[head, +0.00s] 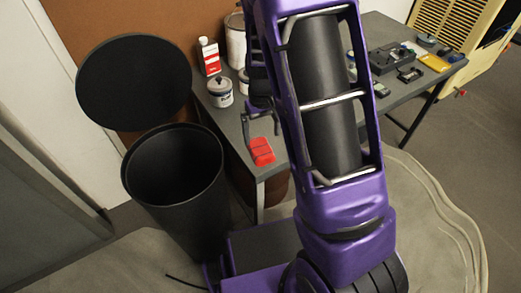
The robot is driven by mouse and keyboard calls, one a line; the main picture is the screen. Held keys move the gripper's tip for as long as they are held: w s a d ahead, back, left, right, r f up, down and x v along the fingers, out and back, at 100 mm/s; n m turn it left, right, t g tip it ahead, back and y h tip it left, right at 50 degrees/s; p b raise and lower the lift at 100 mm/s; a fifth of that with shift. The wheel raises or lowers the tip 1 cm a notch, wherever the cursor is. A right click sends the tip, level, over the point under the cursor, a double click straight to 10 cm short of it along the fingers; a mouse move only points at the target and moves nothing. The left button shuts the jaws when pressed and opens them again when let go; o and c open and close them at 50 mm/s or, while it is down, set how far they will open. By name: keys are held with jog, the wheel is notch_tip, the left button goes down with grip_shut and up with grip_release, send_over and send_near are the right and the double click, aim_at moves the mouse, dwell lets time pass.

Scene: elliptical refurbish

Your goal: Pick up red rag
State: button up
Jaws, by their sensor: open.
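The red rag (262,151) lies on the grey table near its front left corner, as a small folded bright red piece. My gripper (252,128) is just behind and above the rag, partly hidden by my purple arm. Its dark fingers are apart, with one pointing down beside the rag. I cannot tell whether a finger touches the rag.
The grey table (228,122) holds a red and white bottle (209,57), a small paint can (220,92) and several tools at the right. A black bin (176,175) with its lid (134,82) raised stands left of the table. A yellow slatted unit (462,30) stands at the back right.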

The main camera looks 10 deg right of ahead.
aim_at(261, 147)
jog(key=f, duration=0.3)
jog(key=f+b, duration=0.1)
jog(key=f, duration=0.1)
jog(key=shift+w+a+f, duration=0.1)
jog(key=shift+w+f, duration=0.2)
jog(key=shift+w, duration=0.05)
jog(key=c, duration=1.1)
notch_tip(261, 147, up, 10)
jog(key=shift+r+p, duration=0.1)
jog(key=shift+p, duration=0.85)
jog(key=shift+c, duration=0.2)
jog(key=o, duration=0.8)
jog(key=c, duration=0.7)
jog(key=shift+o, duration=0.2)
jog(key=shift+s+f+m, duration=0.7)
jog(key=shift+s+f, duration=0.05)
jog(key=shift+f, duration=0.4)
